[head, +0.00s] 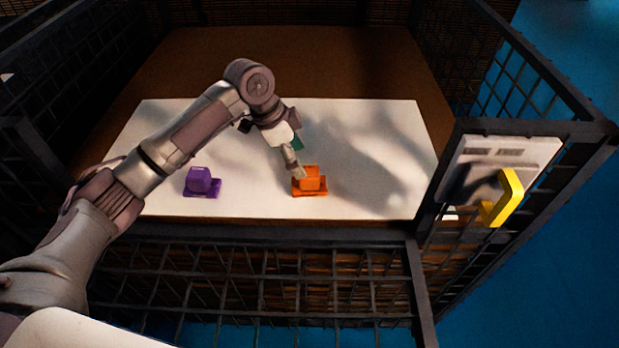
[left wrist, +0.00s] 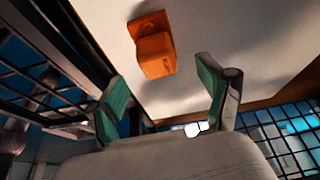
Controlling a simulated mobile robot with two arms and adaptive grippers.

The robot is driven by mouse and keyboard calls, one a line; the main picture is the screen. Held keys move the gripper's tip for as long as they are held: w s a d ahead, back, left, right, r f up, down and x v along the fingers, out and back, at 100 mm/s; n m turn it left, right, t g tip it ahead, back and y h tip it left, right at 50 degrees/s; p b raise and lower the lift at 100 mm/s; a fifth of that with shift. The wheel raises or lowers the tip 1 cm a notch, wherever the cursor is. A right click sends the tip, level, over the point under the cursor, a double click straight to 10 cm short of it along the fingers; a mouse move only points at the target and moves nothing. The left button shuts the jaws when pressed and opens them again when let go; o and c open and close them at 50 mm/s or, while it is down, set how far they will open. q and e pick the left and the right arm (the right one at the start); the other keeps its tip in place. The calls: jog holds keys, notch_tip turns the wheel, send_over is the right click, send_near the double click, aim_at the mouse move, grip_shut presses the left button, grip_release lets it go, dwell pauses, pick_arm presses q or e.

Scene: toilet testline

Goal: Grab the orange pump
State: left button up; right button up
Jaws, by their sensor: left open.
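The orange pump (head: 312,180) sits on the white board (head: 370,140) in the head view, right of the middle. In the left wrist view the orange pump (left wrist: 156,56) lies ahead of my left gripper, above the gap between the fingers. My left gripper (head: 294,168) reaches in from the left and hangs just behind and above the pump, overlapping its upper left in the head view. In the left wrist view my left gripper (left wrist: 164,98) has its green-padded fingers spread wide with nothing between them. Whether a finger touches the pump cannot be told. My right gripper is not in view.
A purple pump-like part (head: 202,182) sits on the board to the left. A dark wire-mesh cage (head: 270,270) surrounds the board, with its front rail close to the pump. A yellow handle (head: 504,198) is on the cage at right. The board's right part is clear.

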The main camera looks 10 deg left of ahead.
aim_at(307, 171)
pick_arm(q)
jog(key=shift+w+d+f, duration=0.1)
jog(key=shift+d+f, duration=0.15)
jog(key=shift+f, duration=0.4)
jog(key=shift+d+f+p, duration=0.2)
jog(key=shift+f+p, duration=0.1)
jog(key=p+x, duration=0.1)
jog(key=x, duration=0.2)
jog(key=shift+d+f, duration=0.2)
jog(key=shift+f, duration=0.05)
jog(key=shift+d+f, duration=0.15)
jog(key=shift+f, duration=0.25)
jog(key=shift+r, duration=0.1)
grip_shut()
